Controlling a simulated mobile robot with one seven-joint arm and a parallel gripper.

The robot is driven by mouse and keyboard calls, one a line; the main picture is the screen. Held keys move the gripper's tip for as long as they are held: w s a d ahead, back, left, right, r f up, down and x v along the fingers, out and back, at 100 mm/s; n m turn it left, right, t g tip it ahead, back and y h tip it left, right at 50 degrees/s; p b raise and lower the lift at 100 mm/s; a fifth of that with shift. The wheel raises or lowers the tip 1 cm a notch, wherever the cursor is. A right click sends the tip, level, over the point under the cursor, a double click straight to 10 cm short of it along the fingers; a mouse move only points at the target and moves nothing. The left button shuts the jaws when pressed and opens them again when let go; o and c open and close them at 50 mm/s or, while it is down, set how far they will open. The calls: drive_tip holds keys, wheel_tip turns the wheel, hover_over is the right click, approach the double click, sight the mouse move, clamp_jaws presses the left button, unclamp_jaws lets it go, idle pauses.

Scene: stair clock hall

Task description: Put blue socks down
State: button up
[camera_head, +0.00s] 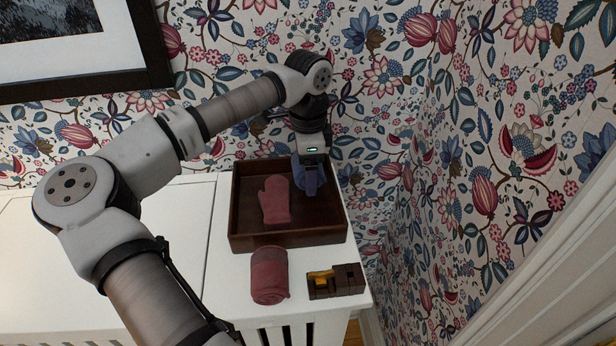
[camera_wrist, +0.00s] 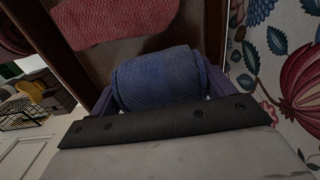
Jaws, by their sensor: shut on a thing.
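The blue socks (camera_wrist: 160,78) are a rolled, ribbed bundle between the fingers of my gripper (camera_wrist: 158,85). In the head view my gripper (camera_head: 311,178) points down over the back right part of a dark wooden tray (camera_head: 290,239), with the blue socks (camera_head: 298,172) partly hidden behind it. My gripper is shut on the socks. I cannot tell whether the socks touch the tray floor.
A red mitten (camera_head: 274,200) lies in the tray, left of the socks. In front of the tray, a rolled red cloth (camera_head: 269,275) and a dark brown tape dispenser (camera_head: 336,281) stand on the white cabinet top (camera_head: 218,235). Patterned walls close in behind and right.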

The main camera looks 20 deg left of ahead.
drive_tip(key=shift+f, duration=2)
drive_tip(key=o, duration=0.9)
drive_tip(key=shift+r+p, duration=0.2)
drive_tip(key=shift+p, duration=0.2)
wheel_tip(320, 180, up, 12)
drive_tip(key=b, duration=0.4)
